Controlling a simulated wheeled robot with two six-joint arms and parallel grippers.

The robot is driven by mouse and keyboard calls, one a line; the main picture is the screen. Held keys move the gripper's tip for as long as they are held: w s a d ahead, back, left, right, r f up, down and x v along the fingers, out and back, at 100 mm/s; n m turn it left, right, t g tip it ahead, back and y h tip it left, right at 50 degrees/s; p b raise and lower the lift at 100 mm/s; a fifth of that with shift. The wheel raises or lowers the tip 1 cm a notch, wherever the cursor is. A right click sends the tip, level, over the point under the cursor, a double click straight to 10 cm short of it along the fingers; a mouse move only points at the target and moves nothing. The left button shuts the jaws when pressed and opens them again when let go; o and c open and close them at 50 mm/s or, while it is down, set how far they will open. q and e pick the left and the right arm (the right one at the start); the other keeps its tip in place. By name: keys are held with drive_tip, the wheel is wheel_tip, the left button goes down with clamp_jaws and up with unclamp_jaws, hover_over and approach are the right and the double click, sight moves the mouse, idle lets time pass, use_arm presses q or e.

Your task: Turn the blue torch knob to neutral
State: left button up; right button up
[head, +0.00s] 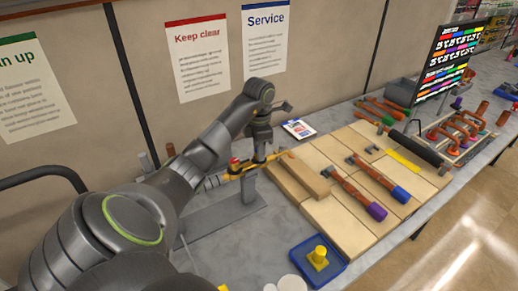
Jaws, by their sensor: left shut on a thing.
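A brass-coloured torch (240,170) lies roughly level over a grey metal stand (215,222), left of the wooden boards. A red knob (234,162) shows on its top. I cannot make out a blue knob on it; my left gripper covers part of the torch. My left gripper (260,153) points down onto the torch, to the right of the red knob. It is shut on a part there that its fingers hide, so I cannot tell which way that part is turned. My right gripper is out of view.
Wooden boards (335,225) carry copper pieces with purple (377,211) and blue (400,194) ends. A blue tray (296,258) holds a yellow part (319,257). A dark screen (450,60) stands at the back right. The wall with posters is close behind my left arm.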

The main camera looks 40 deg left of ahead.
use_arm(q)
drive_tip(key=n, duration=1.1)
drive_tip(key=shift+n, duration=0.4)
idle(0.3)
drive_tip(key=o, duration=1)
drive_tip(key=shift+r, duration=0.1)
